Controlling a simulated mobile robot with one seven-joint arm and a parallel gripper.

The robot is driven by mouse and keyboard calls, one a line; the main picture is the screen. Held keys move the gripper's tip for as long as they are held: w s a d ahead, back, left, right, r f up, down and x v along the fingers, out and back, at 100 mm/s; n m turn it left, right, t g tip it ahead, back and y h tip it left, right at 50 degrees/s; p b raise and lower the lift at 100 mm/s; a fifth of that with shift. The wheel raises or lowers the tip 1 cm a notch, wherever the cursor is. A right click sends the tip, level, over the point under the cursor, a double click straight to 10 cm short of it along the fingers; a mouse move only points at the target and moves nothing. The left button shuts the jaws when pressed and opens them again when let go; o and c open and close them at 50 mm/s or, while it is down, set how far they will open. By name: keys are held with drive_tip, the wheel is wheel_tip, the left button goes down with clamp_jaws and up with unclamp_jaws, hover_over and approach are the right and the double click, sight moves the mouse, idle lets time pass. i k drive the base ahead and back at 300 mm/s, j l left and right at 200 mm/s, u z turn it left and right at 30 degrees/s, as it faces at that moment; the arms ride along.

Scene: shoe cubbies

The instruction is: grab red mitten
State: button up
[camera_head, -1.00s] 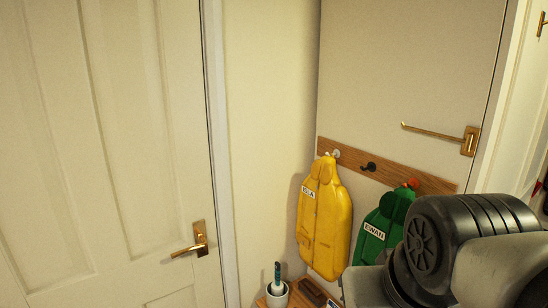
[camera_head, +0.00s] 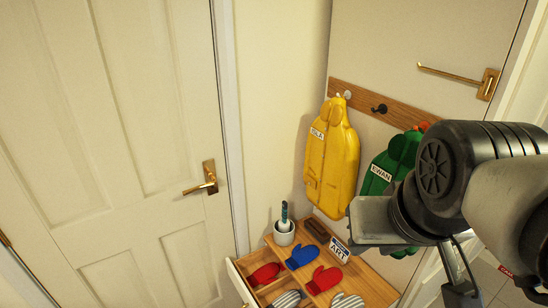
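Two grey-and-white striped mittens (camera_head: 287,299) lie in front, partly cut off by the bottom edge. My arm fills the right side, apart from the mittens in the picture. A dark part near its end shows at the bottom right, but I cannot make out any fingertips.
A white cup (camera_head: 284,232) with a teal-handled thing, a brown brush (camera_head: 316,230) and an "ART" sign (camera_head: 339,249) stand behind the mittens. Yellow (camera_head: 332,158) and green (camera_head: 388,165) hooded covers hang from a peg rail (camera_head: 362,100) above. A closed door (camera_head: 110,150) is at left.

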sight(323, 282)
drive_tip(key=i+l+u, duration=0.1)
drive_tip(key=l+u, duration=1.05)
drive_tip(key=l, duration=0.15)
